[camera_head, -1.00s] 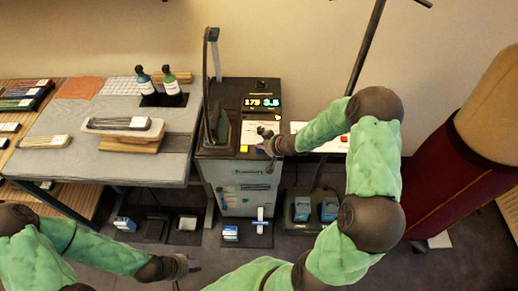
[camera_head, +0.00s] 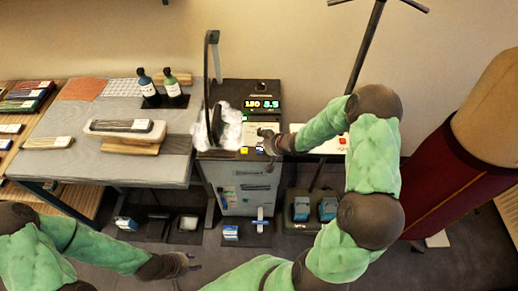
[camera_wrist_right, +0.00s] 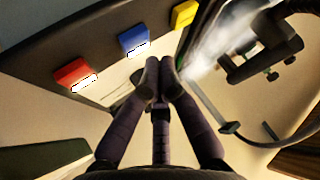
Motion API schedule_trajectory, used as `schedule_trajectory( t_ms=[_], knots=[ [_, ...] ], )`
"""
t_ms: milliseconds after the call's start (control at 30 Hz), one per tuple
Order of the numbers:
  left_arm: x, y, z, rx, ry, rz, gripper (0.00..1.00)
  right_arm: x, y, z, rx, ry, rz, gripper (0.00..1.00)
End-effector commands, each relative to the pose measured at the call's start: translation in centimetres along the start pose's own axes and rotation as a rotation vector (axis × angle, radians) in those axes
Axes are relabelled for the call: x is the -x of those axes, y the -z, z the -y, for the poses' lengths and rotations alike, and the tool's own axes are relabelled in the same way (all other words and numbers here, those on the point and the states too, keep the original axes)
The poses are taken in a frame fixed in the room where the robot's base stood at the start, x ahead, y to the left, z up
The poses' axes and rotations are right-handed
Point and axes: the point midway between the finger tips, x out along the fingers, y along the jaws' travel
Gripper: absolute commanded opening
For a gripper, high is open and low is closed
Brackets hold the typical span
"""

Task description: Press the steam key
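The console (camera_head: 245,94) stands right of the table, with a lit display (camera_head: 262,104) on top. In the right wrist view its front edge carries a red key (camera_wrist_right: 73,73), a blue key (camera_wrist_right: 133,40) and a yellow key (camera_wrist_right: 184,13). I cannot read which is marked steam. My right gripper (camera_wrist_right: 160,78) is shut and empty, its tips close to the blue key; contact cannot be told. White steam (camera_head: 222,128) billows around the dark upright head on the console's left side. My left gripper (camera_head: 188,262) hangs low at left; its fingers are too small to judge.
The grey table (camera_head: 60,160) at left holds bottles (camera_head: 171,83) and a wooden block (camera_head: 130,143). A red button (camera_head: 343,140) shows on a white surface right of my right gripper. A dark red roll (camera_head: 450,185) stands at right.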

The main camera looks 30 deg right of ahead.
Motion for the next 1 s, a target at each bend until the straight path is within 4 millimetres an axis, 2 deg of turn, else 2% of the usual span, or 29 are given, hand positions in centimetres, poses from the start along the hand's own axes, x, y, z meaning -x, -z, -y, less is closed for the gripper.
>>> schedule_trajectory(
  t_ms=[267,1000],
  knots=[
    [0.2,0.0,-0.1,0.0,0.0,0.0,0.4,0.1,0.1,0.1,0.0,0.0,0.0,0.0],
    [6.0,-0.2,-2.1,0.0,0.0,0.0,0.4,4.0,3.8,1.6,0.0,0.0,0.001,0.0]
  ],
)
